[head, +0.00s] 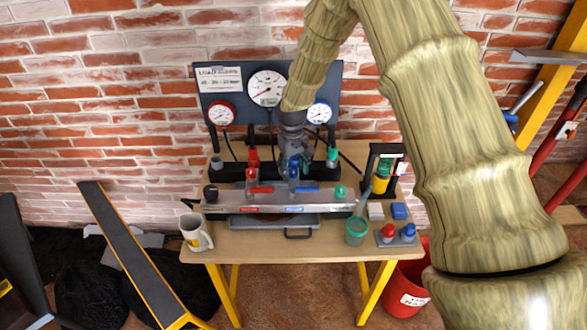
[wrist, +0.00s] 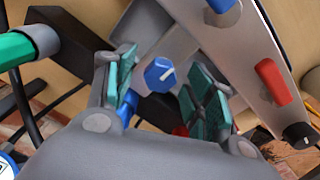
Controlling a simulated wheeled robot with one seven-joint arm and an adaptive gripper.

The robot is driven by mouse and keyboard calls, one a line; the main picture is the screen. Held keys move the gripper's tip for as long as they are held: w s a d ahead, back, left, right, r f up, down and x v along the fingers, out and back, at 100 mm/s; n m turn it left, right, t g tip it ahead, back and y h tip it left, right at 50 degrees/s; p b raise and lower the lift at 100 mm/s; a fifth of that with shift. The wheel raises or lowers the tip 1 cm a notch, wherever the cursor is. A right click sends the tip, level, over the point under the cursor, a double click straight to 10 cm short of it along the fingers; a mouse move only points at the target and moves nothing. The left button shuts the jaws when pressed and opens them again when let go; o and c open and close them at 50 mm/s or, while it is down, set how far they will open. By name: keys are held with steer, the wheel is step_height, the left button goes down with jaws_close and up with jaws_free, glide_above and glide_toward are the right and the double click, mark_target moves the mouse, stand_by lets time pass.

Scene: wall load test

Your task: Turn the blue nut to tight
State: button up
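I see gaps between the pads and the nut in the wrist view. In the head view my gripper (head: 293,150) points down over the rig's middle, and its fingers are partly hidden.
A red lever (head: 260,190) and a blue lever (head: 307,190) lie along the bar (head: 220,205). A gauge board (head: 225,82) stands behind. A mug (head: 196,233), a green cup (head: 356,232) and a small tray with red and blue caps (head: 397,240) stand on the table.

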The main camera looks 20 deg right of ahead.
mark_target(293, 171)
step_height(293, 171, up, 12)
stand_by(0.7)
steer(key=shift+a, duration=0.1)
